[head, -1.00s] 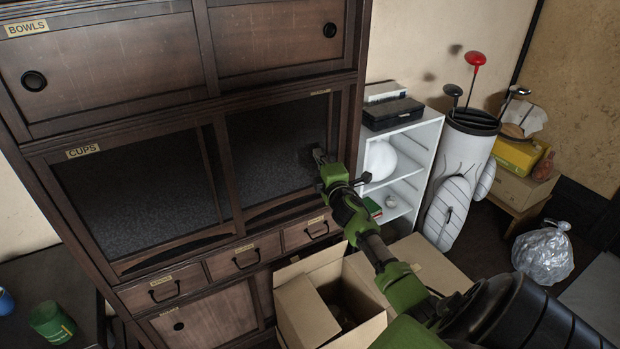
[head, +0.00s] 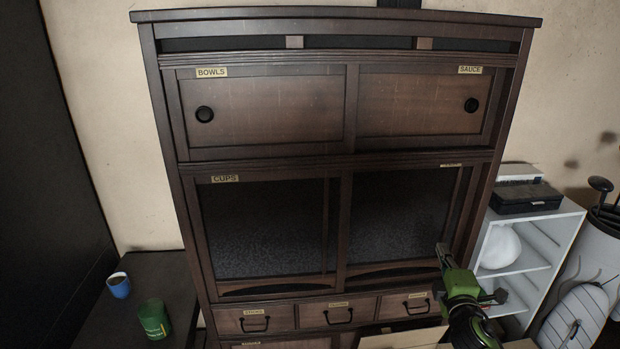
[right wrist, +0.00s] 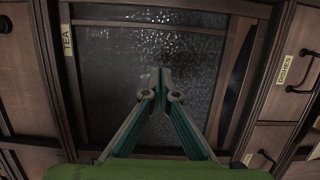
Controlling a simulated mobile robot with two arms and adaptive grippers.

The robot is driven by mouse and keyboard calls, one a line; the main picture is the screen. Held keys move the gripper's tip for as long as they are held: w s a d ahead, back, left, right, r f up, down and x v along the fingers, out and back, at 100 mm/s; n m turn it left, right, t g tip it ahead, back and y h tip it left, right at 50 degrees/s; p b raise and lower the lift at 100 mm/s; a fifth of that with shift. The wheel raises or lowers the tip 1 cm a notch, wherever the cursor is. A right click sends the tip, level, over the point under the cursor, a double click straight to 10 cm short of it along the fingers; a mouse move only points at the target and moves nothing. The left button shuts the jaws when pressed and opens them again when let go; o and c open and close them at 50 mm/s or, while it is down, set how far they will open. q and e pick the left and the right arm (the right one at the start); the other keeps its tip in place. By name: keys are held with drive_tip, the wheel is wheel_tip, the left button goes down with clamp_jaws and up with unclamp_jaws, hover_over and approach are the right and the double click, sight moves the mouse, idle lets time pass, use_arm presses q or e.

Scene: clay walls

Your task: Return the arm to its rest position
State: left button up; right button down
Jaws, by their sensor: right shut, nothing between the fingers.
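My right gripper (head: 446,258) is at the lower right in the head view, in front of the right glass panel of the dark wooden cabinet (head: 345,120). It is shut and empty. In the right wrist view its fingertips (right wrist: 160,75) meet, with a dark textured glass panel (right wrist: 150,50) marked TEA behind them. My green right arm (head: 465,290) shows below the gripper, near the cabinet's right side. I cannot tell the exact gap between the fingertips and the glass. My left gripper does not show.
A blue cup (head: 119,286) and a green cup (head: 153,320) stand on a dark table (head: 140,275) at the left. A white shelf (head: 545,235) with a black box (head: 526,197) on top stands right of the cabinet, beside a white golf bag (head: 580,300).

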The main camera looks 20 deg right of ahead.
drive_tip(key=s+a+f+m+g+y, duration=0.3)
drive_tip(key=s+a+f+m+g, duration=0.35)
drive_tip(key=s+a+f, duration=0.6)
drive_tip(key=s+a+f+m+g+y, duration=0.2)
drive_tip(key=s+a+g+y, duration=0.1)
drive_tip(key=s+a, duration=0.7)
drive_tip(key=s+a+f+m+g+y, duration=0.25)
drive_tip(key=s+a, duration=0.45)
drive_tip(key=a, duration=0.6)
wheel_tip(320, 180, down, 25)
drive_tip(key=s+g, duration=0.1)
drive_tip(key=g, duration=0.1)
drive_tip(key=s+d+f+n, duration=0.1)
drive_tip(key=s+d+f, duration=0.2)
drive_tip(key=s+f, duration=1.4)
drive_tip(key=shift+s+d+f+g, duration=0.2)
drive_tip(key=shift+s+f+g, duration=0.1)
drive_tip(key=shift+s+g, duration=0.15)
